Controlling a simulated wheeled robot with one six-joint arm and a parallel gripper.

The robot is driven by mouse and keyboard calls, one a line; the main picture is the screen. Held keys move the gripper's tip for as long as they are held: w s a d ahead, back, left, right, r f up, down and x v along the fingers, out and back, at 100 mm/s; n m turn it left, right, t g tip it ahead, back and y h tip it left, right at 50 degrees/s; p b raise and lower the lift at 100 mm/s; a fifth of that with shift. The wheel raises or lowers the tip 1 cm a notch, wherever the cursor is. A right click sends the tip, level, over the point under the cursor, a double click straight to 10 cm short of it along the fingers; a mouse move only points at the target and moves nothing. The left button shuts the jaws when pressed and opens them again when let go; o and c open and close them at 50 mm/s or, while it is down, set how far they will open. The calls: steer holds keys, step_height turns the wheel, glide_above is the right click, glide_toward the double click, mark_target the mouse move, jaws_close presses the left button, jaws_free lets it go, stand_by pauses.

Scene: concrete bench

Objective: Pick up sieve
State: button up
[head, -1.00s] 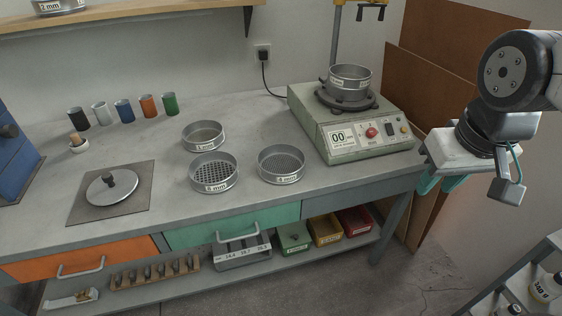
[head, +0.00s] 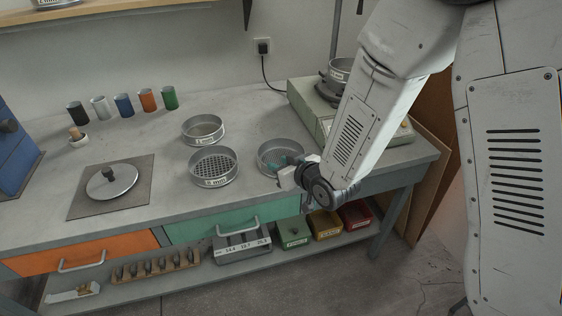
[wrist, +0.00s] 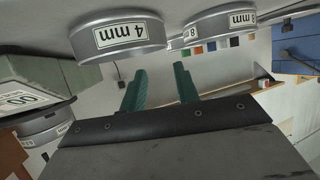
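Three round grey metal sieves stand on the bench. The 4 mm sieve (head: 268,149) is nearest the right; an 8 mm sieve (head: 213,168) stands to its left and another sieve (head: 203,129) behind. My gripper (head: 284,163) is at the front right of the 4 mm sieve, its teal fingers overlapping it in the head view. In the upside-down wrist view my gripper (wrist: 160,80) is open, with nothing between its fingers. The 4 mm sieve (wrist: 112,38) shows there with its label, off to one side of the fingers. I cannot tell whether they touch it.
A shaker (head: 312,112) with a sieve (head: 342,69) on it stands at the right, partly behind my arm. Coloured cups (head: 123,105) stand at the back. A lid (head: 112,181) lies on a mat at the left. An upper shelf (head: 140,12) runs along the wall.

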mark_target(265, 172)
steer(key=x, duration=0.8)
steer(key=shift+s+a+f, duration=0.25)
steer(key=shift+s+f, duration=0.15)
steer(key=shift+s, duration=0.05)
jaws_close()
